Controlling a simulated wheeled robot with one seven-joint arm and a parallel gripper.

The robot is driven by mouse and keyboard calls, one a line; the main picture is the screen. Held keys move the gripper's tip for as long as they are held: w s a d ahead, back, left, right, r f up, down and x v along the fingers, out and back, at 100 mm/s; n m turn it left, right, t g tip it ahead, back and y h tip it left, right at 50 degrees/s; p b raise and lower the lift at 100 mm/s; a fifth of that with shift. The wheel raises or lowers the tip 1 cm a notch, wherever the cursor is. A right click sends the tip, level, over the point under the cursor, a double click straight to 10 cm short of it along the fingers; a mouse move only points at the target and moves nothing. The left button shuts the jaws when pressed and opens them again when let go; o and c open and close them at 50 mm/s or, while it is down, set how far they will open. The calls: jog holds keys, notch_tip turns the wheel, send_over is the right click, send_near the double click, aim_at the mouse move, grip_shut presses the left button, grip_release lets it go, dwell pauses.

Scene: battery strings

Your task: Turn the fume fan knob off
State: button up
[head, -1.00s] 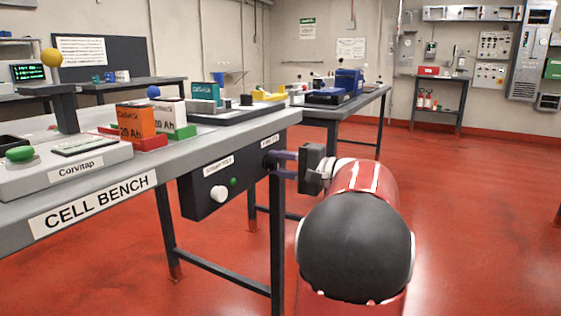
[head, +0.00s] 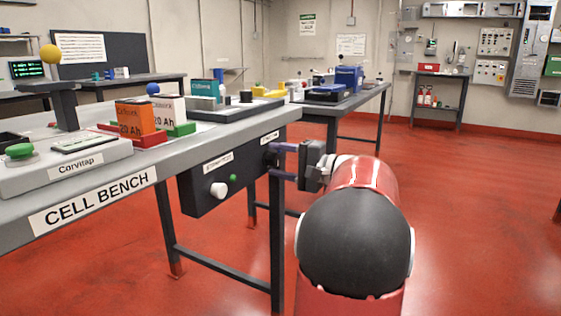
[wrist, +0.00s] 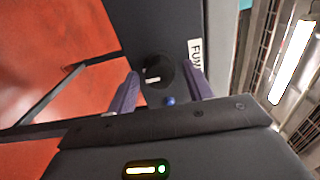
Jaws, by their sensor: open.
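The fume fan knob is a dark round knob (wrist: 159,72) with a white mark on its face. It sits on the dark control box (head: 202,190) under the cell bench, beside a label starting "FUM" (wrist: 196,55). In the head view the knob (head: 269,158) is partly hidden at the box's right end. My gripper (head: 279,161) reaches it from the right. In the wrist view my gripper (wrist: 160,92) is open, with one purple finger on each side of the knob. Whether the fingers touch it I cannot tell.
A white knob (head: 218,190) and a green light (head: 233,178) are on the same box. A small blue light (wrist: 169,101) is near the dark knob. The cell bench (head: 100,198) above holds battery blocks. A bench leg (head: 277,245) stands just below my gripper. Red floor lies open at right.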

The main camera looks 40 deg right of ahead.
jog(key=v, duration=0.7)
jog(key=shift+s, duration=0.4)
jog(key=shift+d, duration=0.2)
